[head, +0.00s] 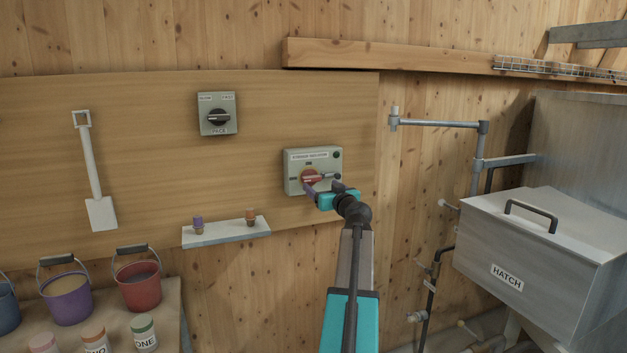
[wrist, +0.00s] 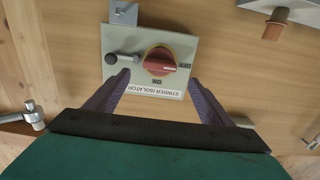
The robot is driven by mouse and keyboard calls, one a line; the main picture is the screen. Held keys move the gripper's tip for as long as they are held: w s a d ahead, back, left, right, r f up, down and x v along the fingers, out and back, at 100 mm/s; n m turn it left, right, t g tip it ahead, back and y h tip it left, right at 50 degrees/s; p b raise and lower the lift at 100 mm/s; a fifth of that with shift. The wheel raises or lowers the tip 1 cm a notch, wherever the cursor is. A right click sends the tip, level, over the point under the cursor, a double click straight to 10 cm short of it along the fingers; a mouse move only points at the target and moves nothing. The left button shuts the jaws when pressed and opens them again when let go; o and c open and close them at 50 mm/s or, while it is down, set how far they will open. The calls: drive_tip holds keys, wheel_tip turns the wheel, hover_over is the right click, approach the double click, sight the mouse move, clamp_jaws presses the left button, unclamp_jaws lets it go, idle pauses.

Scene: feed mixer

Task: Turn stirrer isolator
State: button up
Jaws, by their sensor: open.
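The stirrer isolator is a grey-green box (head: 298,186) on the wooden board, with a red rotary knob (head: 309,176) on its front. In the wrist view the box (wrist: 115,35) appears upside down. In the wrist view my gripper (wrist: 158,78) is open, with purple fingers apart on either side of the knob. Whether they touch it, I cannot tell.
A dark-ended rod (wrist: 122,57) sticks out beside the knob. A second rotary switch (head: 218,114) is up left. A small shelf (head: 226,234) with two stoppers is below left. A metal hatch box (head: 540,250) and pipe arm (head: 435,123) stand right.

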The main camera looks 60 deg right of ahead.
sight(312, 179)
drive_tip(key=p+x, duration=0.2)
drive_tip(key=x, duration=0.4)
drive_tip(key=shift+w+d+r, duration=0.1)
drive_tip(key=shift+w+d, duration=0.05)
drive_tip(key=shift+d, duration=0.05)
drive_tip(key=shift+p+x, duration=0.3)
drive_tip(key=shift+x, duration=0.6)
drive_tip(key=shift+c, duration=0.4)
drive_tip(key=c, duration=1)
drive_tip(key=shift+o, duration=0.2)
drive_tip(key=shift+a+f, duration=0.2)
drive_tip(key=shift+f, duration=0.05)
drive_tip(key=shift+r, duration=0.15)
